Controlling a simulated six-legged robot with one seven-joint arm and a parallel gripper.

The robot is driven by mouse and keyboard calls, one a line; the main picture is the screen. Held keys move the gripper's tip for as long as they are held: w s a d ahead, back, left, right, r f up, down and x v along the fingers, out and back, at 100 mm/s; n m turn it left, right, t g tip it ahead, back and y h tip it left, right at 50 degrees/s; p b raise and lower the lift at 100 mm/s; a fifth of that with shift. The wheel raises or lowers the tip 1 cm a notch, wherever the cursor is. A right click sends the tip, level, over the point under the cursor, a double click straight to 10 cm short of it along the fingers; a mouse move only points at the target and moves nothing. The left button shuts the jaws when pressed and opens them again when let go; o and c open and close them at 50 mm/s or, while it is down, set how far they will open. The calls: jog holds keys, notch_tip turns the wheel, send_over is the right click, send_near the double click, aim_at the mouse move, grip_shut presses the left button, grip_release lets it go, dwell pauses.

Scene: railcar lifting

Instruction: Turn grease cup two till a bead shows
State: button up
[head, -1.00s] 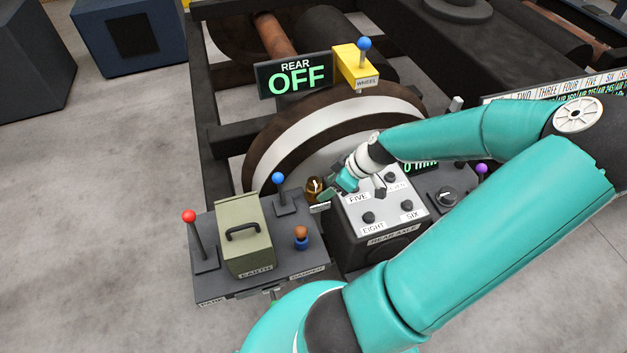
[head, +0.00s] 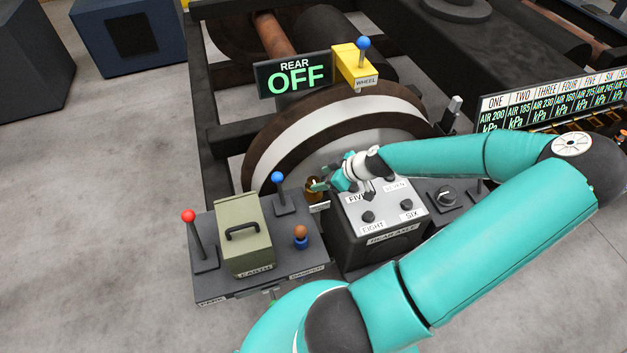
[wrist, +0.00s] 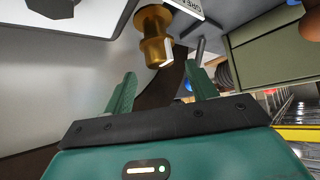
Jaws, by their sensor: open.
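A brass cup-shaped fitting (wrist: 153,35), with a pale mark on its side, hangs into the top of the wrist view. A partly cut-off white label (wrist: 188,6) sits beside it, and I cannot read a number there. In the head view the brass fitting (head: 313,191) stands in front of the wheel, between the left console and the grey box. My gripper (wrist: 160,84) is open and empty. Its two green fingers point toward the fitting, which lies beyond their tips and apart from them. In the head view my gripper (head: 322,184) partly covers the fitting. No bead can be made out.
The grey box (head: 385,212) with several knobs stands just right of the fitting. The left console (head: 215,286) carries an olive case (head: 243,232), a red-knobbed lever (head: 190,218) and a blue-knobbed lever (head: 278,180). The REAR OFF sign (head: 293,75) is behind.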

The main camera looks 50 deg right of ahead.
aim_at(315, 180)
jog(key=x, duration=0.5)
jog(key=c, duration=1)
